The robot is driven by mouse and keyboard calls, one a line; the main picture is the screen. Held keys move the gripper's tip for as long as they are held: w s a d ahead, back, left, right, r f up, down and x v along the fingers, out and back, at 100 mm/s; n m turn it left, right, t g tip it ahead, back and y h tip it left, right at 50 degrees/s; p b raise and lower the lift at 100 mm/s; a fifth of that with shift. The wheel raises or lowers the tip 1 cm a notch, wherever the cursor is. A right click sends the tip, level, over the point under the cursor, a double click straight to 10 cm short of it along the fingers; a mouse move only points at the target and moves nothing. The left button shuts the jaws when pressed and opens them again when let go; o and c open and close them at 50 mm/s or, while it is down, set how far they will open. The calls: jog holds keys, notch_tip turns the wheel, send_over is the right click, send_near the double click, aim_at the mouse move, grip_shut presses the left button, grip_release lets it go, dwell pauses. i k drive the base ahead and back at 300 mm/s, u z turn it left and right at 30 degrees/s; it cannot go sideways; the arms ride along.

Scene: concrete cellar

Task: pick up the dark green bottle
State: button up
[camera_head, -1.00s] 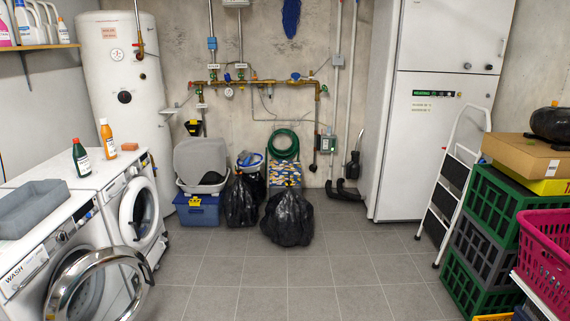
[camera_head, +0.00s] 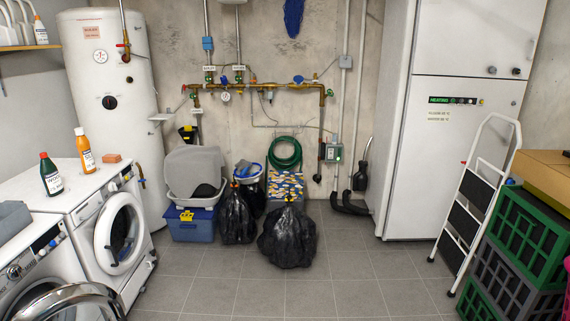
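The dark green bottle (camera_head: 51,176) stands upright on top of the white washing machine at the left. It has a red cap and a pale label. An orange bottle (camera_head: 85,152) with a white cap stands just behind it to the right, apart from it. My gripper is not in view.
A grey tray (camera_head: 12,220) and a small orange-brown block (camera_head: 113,158) also lie on the machines. A round washer door (camera_head: 75,302) hangs open at lower left. Black bags (camera_head: 288,236) stand ahead; a stepladder (camera_head: 474,205) and crates (camera_head: 520,240) line the right. The middle floor is clear.

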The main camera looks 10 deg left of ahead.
aim_at(49, 172)
jog(key=i, duration=2.05)
jog(key=u, duration=0.35)
jog(key=k, duration=0.2)
jog(key=u, duration=3)
